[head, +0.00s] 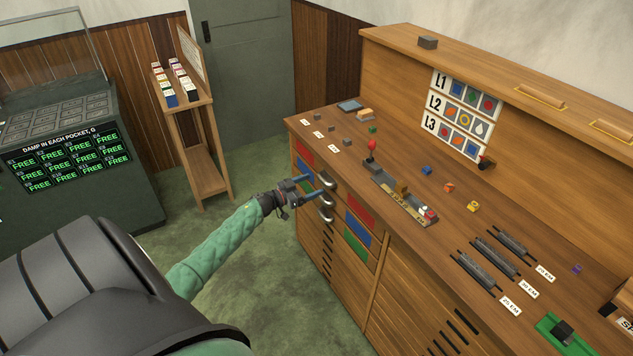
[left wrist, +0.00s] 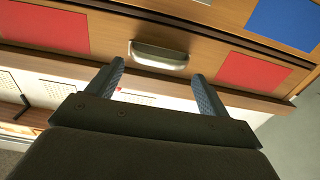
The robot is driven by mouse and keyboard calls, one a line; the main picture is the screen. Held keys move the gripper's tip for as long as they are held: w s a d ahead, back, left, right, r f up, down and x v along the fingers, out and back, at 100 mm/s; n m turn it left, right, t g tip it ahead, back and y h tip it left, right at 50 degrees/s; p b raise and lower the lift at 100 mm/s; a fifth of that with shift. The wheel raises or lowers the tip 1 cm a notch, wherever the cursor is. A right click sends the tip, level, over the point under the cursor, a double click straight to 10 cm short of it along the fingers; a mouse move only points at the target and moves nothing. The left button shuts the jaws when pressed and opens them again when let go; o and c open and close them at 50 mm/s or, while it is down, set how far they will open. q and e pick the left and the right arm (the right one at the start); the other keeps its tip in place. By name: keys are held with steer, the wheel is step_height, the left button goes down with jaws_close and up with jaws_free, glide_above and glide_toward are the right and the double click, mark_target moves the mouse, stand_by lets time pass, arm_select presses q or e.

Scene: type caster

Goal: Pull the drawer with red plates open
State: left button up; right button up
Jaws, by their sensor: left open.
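The drawer with red plates (left wrist: 207,62) is the top one of the cabinet and looks closed. Its two red plates show in the head view, one left (head: 305,153) and one right (head: 360,211) of its metal handle (head: 327,181). In the left wrist view, which looks upside down, the handle (left wrist: 160,57) lies ahead between the fingertips. My left gripper (head: 309,187) is open and empty in front of the handle. Its two fingers also show in the left wrist view (left wrist: 158,82), one to each side of the handle; contact cannot be told. My right gripper is not in view.
Below are drawers with blue plates (head: 356,231) and green plates (head: 355,246), with their own handles close under the top one. The worktop (head: 400,155) above carries several small blocks and fixtures. The green floor (head: 255,255) before the cabinet is clear.

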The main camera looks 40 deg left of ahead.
mark_target(321, 181)
arm_select(q)
steer(key=shift+p+x, duration=0.4)
steer(key=shift+x, duration=1.2)
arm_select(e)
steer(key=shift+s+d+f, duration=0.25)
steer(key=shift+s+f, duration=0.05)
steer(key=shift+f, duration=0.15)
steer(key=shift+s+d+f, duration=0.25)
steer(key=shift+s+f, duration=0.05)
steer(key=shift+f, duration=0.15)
